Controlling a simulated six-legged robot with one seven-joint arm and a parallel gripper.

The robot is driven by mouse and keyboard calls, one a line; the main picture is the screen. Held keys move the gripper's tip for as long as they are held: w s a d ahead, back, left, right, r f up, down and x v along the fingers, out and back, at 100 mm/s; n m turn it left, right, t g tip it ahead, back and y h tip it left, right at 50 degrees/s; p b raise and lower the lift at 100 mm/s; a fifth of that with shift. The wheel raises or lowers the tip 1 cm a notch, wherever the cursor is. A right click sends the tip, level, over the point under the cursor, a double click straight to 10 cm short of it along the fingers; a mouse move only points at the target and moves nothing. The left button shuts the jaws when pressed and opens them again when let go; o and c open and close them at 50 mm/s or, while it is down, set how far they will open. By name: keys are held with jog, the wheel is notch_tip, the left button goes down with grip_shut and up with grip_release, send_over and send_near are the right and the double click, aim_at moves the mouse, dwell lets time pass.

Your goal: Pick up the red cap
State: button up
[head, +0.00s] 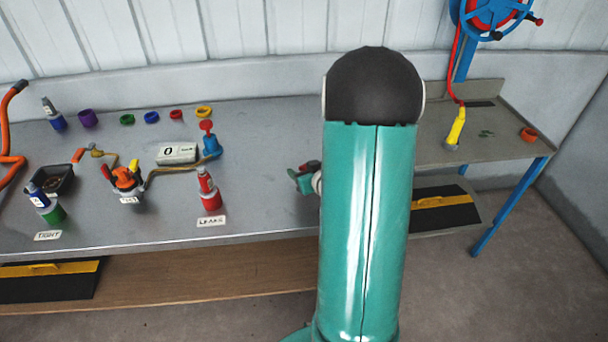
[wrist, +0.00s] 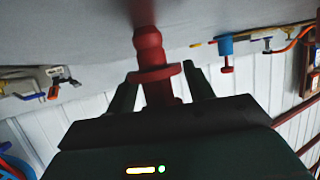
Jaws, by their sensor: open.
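A small red ring-shaped cap (head: 176,114) lies at the back of the grey bench in the head view. In the wrist view, which is upside down, my gripper (wrist: 162,88) is open with one finger on each side of a red piece (wrist: 150,45) that has a rounded knob and a flat collar. Whether the fingers touch it cannot be told. In the head view this piece is mostly hidden by my arm.
A red bottle (head: 210,195) stands by a LEAKS label. A blue pump with a red top (head: 211,148) stands behind it. Green (head: 127,120), blue (head: 152,117) and yellow (head: 204,111) rings line the back. A yellow nozzle (head: 456,127) stands at right.

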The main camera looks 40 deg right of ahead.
jog(key=shift+w+f, duration=0.1)
jog(key=shift+w, duration=0.05)
jog(key=shift+c, duration=1.4)
grip_shut()
